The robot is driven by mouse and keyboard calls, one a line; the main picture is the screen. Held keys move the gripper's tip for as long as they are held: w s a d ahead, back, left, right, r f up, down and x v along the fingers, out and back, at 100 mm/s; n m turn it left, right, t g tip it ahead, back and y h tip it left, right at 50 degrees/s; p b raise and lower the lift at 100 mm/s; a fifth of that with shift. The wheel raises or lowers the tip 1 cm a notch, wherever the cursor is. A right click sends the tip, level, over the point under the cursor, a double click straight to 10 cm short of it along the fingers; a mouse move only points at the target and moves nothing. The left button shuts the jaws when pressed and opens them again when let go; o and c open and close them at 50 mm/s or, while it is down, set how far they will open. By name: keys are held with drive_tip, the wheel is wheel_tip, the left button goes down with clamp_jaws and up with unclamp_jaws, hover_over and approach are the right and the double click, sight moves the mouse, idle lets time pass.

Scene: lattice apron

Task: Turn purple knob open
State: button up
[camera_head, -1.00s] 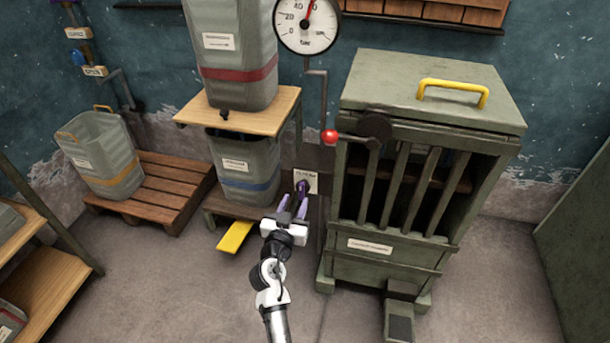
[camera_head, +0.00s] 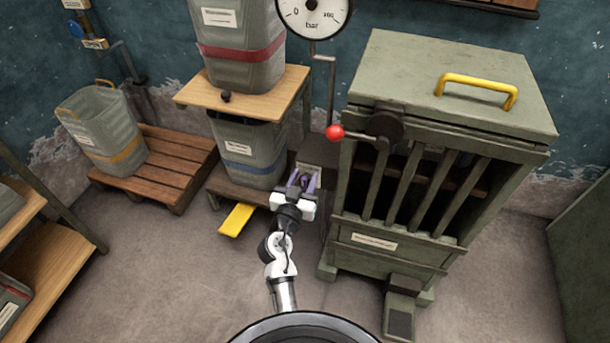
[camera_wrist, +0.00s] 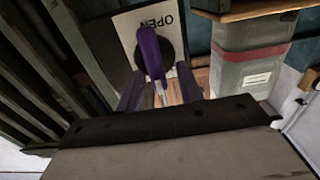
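The purple knob (camera_wrist: 149,50) is a lever-like grip on a black round base, in front of a white plate (camera_wrist: 126,24) marked OPEN in the wrist view. In the head view the knob is mostly hidden by my gripper (camera_head: 302,183), below the plate (camera_head: 310,167). My gripper has purple fingers and points at the knob. In the wrist view my gripper (camera_wrist: 161,90) is open, with one finger on each side of the knob's lower end. A gap shows between the knob and the right finger; contact on the left is unclear.
A green slatted cabinet (camera_head: 372,260) with a red-ended lever (camera_head: 335,132) stands close on the right. A wooden stand (camera_head: 262,106) with grey bins is on the left, with a yellow pedal (camera_head: 237,219) below. A pallet (camera_head: 168,170) lies farther left.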

drive_tip(key=shift+s, duration=0.1)
drive_tip(key=c, duration=0.7)
drive_tip(key=shift+f, duration=0.1)
clamp_jaws()
